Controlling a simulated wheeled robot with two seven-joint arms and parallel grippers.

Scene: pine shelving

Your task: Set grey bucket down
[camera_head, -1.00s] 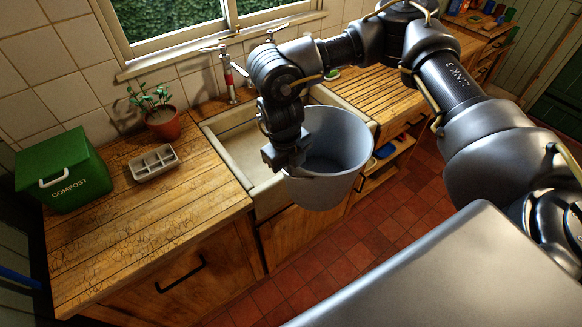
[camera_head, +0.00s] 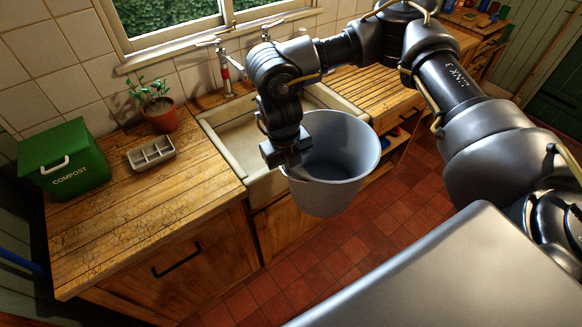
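The grey bucket (camera_head: 328,185) hangs upright and looks empty in front of the sink's right front corner, over the red tiled floor. My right gripper (camera_head: 289,165) is at the bucket's left rim and appears shut on it; the fingertips are hidden against the rim. My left gripper is not in view.
The white sink (camera_head: 222,148) lies behind the bucket. The left wooden worktop (camera_head: 140,213) holds a green compost bin (camera_head: 62,158), a grey tray (camera_head: 151,153) and a potted plant (camera_head: 160,114). Its front part is clear. Red tiled floor (camera_head: 300,262) is free below.

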